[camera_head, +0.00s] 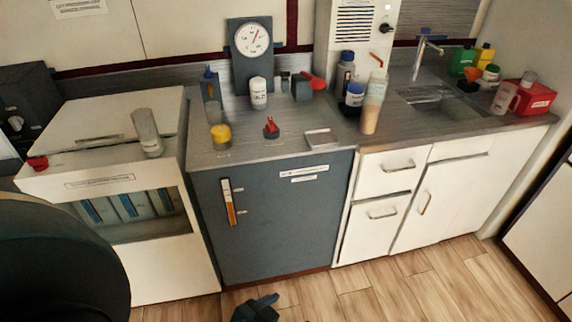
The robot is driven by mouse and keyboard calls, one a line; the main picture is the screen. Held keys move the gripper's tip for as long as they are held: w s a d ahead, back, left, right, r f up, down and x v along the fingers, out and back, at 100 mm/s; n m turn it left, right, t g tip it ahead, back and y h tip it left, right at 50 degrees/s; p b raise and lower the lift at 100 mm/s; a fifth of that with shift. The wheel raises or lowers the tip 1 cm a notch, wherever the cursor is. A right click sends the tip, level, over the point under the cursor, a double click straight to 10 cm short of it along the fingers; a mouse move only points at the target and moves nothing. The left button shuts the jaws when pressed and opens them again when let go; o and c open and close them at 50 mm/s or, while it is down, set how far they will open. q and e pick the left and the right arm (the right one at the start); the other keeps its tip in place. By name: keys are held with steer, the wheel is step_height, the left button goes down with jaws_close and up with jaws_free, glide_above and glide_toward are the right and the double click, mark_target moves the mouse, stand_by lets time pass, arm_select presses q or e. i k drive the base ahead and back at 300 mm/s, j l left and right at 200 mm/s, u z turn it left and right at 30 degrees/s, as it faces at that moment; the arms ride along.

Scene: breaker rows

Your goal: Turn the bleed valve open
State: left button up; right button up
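I cannot tell for sure which part is the bleed valve. A red lever handle (313,82) sticks out beside the dark fitting right of the round gauge (252,40). A small red-topped part (271,128) stands on the grey counter in front, and a yellow-topped part (221,134) stands to its left. A dark gripper (258,306) shows at the bottom edge, low over the floor, far from these parts and apparently empty. It seems to be my left one; its arm link is hidden and its opening is unclear. My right gripper is not seen.
White bottles (258,94) and a tall beaker (374,103) stand on the counter. A sink (430,98) lies right, with coloured bottles and a red box (535,98) beyond. The wooden floor in front is clear.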

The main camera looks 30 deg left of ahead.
mark_target(209, 74)
steer(key=u, duration=1.4)
